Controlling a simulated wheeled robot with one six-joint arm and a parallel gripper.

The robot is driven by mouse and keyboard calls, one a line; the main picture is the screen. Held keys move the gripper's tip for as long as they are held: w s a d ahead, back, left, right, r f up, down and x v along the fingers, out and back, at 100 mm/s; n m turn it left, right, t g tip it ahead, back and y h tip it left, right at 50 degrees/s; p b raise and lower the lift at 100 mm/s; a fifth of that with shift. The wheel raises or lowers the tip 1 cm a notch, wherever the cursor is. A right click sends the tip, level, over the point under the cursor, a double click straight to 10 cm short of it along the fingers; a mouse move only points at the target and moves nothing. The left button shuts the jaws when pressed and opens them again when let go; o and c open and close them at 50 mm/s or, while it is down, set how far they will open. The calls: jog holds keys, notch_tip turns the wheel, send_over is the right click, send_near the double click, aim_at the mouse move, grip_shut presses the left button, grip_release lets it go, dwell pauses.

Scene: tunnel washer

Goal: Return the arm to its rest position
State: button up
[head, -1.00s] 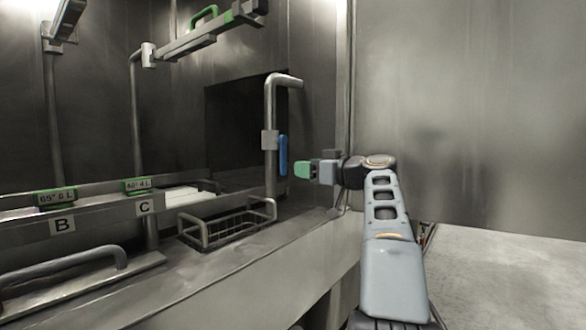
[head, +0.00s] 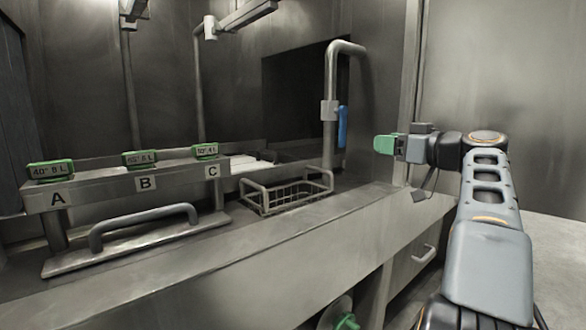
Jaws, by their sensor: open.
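My gripper (head: 388,144) is at the right in the head view, at the end of my grey arm, with green fingertips pointing left. The jaws are open, and nothing shows between them. The gripper is in the air in front of the back wall, right of a bent steel pipe (head: 331,110) with a blue handle (head: 342,127). It is apart from both. The arm rises from the bottom right and bends left at a dark joint.
A steel counter (head: 290,243) runs along the left and middle. On it are a wire basket (head: 288,195), a panel marked A, B and C (head: 130,181) with green displays, and a bar handle (head: 145,217). A drawer (head: 415,255) and a green-and-white round part (head: 343,318) are below.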

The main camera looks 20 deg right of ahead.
jog(key=w+a+m+g+h+p, duration=0.1)
jog(key=a+m+g+p, duration=0.5)
jog(key=a+p, duration=1.3)
jog(key=s+a+f+n+g+h+p, duration=0.1)
jog(key=s+a+g+h+p, duration=0.1)
jog(key=s+p, duration=0.5)
jog(key=s+a+f+n+g+h+p, duration=0.1)
jog(key=s+a+g+p, duration=0.4)
jog(key=p, duration=0.5)
jog(key=shift+s+a+f+g+h+p, duration=0.35)
jog(key=shift+s+f+h, duration=0.4)
jog(key=shift+s, duration=0.35)
